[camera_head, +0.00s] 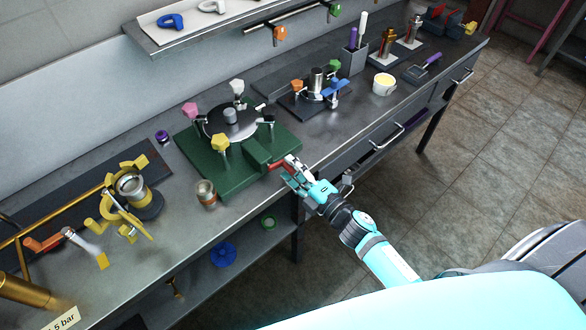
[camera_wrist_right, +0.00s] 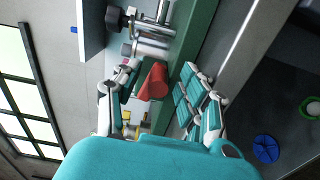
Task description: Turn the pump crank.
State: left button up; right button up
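The pump is a green block base (camera_head: 205,181) on the bench, with a round dark plate and grey hub (camera_head: 230,116) on top and pink, white and yellow knobs around it. A red crank handle (camera_head: 279,167) sticks out from the base's front right side. My right gripper (camera_head: 291,173) is at this handle. In the right wrist view the red handle (camera_wrist_right: 153,82) lies between the two fingers of my right gripper (camera_wrist_right: 160,95). The fingers stand apart, with a gap visible on the right side of the handle. My left gripper is not in view.
A brass valve assembly (camera_head: 125,205) is at the left. A second fixture with a blue handle (camera_head: 333,88) stands behind. Open floor (camera_head: 480,170) lies to the right.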

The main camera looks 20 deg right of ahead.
jog(key=v, duration=1.2)
jog(key=s+d+f+m+g+h, duration=0.1)
jog(key=s+f+m+g+h, duration=0.2)
jog(key=f, duration=0.6)
jog(key=s+d+f+m+g, duration=0.15)
jog(key=f+m, duration=0.25)
jog(key=f, duration=0.6)
jog(key=s+d+f+m+g+h, duration=0.1)
jog(key=s+f+m+g+h, duration=0.2)
jog(key=f, duration=0.6)
jog(key=s+a+f+m+g, duration=0.1)
jog(key=s+f+m+g, duration=0.3)
jog(key=s+f, duration=0.4)
jog(key=s+a+f+m+g, duration=0.1)
jog(key=s+f+m+g, duration=0.3)
jog(key=s+f, duration=0.5)
jog(key=s+m, duration=0.1)
jog(key=s, duration=0.5)
jog(key=shift+s, duration=0.4)
jog(key=shift+f+g, duration=0.1)
jog(key=shift+g, duration=0.15)
